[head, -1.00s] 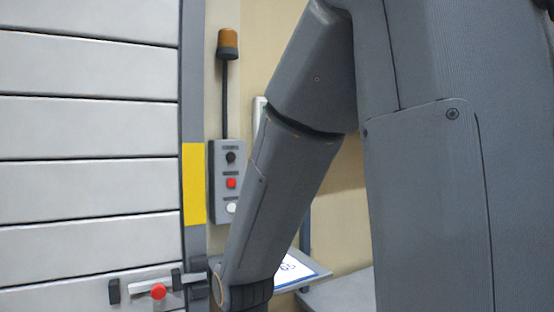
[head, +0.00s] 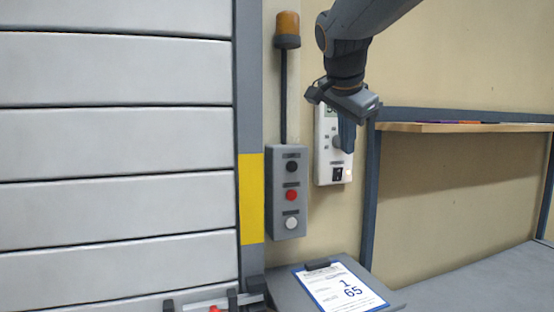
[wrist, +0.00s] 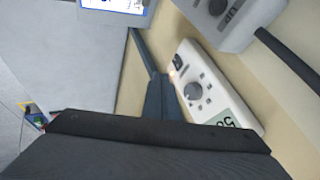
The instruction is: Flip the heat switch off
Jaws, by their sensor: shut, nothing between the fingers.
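A white wall control panel (head: 322,165) carries a green display at its top, a round grey knob and the black heat switch (head: 337,174) near its bottom. A small light glows beside the switch. In the wrist view the panel (wrist: 218,92) lies right of the fingers, with the switch (wrist: 178,63) at its upper end. My gripper (head: 347,148) points down in front of the panel, its shut fingers covering part of the knob area. The fingertips are just above the switch in the head view. In the wrist view my gripper (wrist: 158,80) is shut and empty. I cannot tell if it touches the panel.
A grey button box (head: 274,190) with black, red and white buttons hangs left of the panel, under an amber beacon (head: 287,25). A clipboard (head: 338,288) lies below. A wooden shelf (head: 470,128) on a blue-grey frame stands to the right.

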